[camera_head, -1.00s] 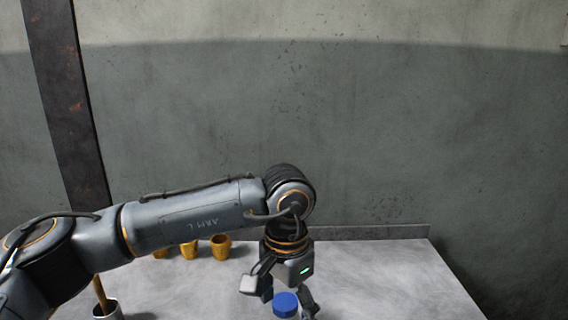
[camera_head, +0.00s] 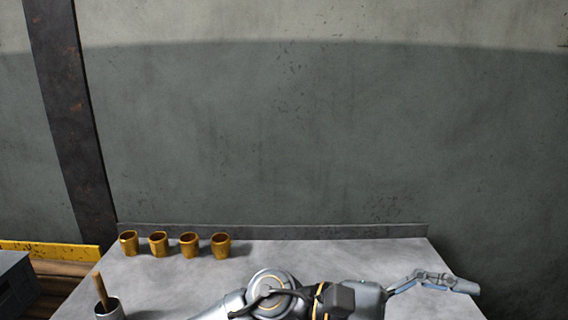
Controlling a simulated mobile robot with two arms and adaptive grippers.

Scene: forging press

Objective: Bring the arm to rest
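My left arm (camera_head: 270,292) lies low across the front of the table, along the bottom edge of the head view. Its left gripper (camera_head: 462,285) points to the right, over the table's right part. The fingers are seen nearly side-on and overlap, so I cannot tell whether they are open or shut. I see no object at their tips. My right gripper is not in view. The blue-capped thing seen earlier is not visible now; the arm covers the place where it showed.
Several brass-coloured cups (camera_head: 189,244) stand in a row at the back left of the grey table (camera_head: 330,258). A dark cup (camera_head: 109,310) with a wooden handle in it stands at the front left. A low ledge and the wall close off the back.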

